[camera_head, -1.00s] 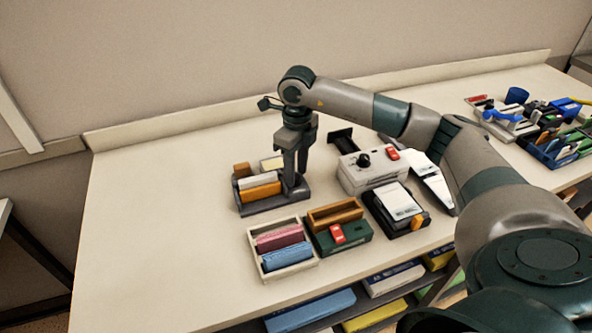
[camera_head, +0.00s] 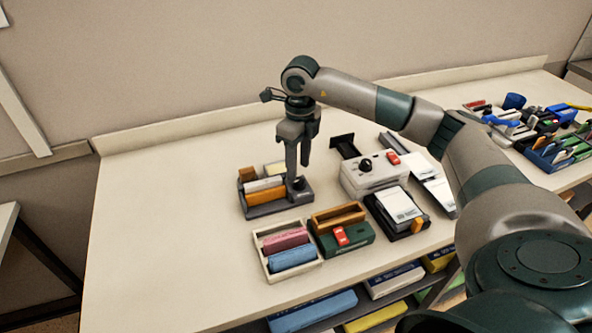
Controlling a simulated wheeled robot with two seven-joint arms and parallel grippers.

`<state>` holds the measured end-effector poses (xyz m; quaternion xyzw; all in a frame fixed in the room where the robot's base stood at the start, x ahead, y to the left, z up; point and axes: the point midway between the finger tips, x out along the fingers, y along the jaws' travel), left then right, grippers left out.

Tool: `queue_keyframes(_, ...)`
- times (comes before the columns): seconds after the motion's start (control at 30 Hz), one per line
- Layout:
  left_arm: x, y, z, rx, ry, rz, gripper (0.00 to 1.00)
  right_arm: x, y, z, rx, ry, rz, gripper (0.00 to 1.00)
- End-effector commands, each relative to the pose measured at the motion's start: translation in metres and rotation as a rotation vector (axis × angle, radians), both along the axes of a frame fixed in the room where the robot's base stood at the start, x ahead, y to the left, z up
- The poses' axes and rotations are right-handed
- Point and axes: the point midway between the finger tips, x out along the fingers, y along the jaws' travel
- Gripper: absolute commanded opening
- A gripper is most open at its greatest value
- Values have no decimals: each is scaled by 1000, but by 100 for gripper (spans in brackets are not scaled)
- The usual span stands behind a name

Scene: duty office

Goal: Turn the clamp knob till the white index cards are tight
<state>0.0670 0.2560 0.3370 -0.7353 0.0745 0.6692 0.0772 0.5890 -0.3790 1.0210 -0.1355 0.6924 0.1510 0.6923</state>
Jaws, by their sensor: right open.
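The grey card holder (camera_head: 262,210) stands on the left part of the desk. White index cards (camera_head: 262,184) stand in it between an orange block (camera_head: 266,196) in front and tan and cream blocks behind. A dark round knob (camera_head: 299,184) sits at the holder's right end. My right gripper (camera_head: 298,165) points down just above the knob, its fingers apart with nothing between them. I cannot tell whether the cards are tight. My left gripper is out of view.
A white box (camera_head: 371,178) with a black knob and red switch stands to the right. In front are a cream tray (camera_head: 262,262) with pink and blue blocks, a green box (camera_head: 348,245) and a black card stand (camera_head: 398,222). The desk's left side is clear.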

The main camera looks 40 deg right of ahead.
Motion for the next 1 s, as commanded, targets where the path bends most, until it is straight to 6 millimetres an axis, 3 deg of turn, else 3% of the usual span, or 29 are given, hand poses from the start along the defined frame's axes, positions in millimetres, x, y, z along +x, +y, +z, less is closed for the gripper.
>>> queue_keyframes(0.1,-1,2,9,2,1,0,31,0,-8,19,-2,-1,-7,42)
queue_keyframes(0.3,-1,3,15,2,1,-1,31,0,-15,34,-4,-1,-10,42)
queue_keyframes(0.67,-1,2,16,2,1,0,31,0,-18,37,-4,0,-10,42)
queue_keyframes(0.77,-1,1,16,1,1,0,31,0,-17,37,-4,0,-9,31)
queue_keyframes(1.0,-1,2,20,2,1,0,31,2,2,42,2,1,82,31)
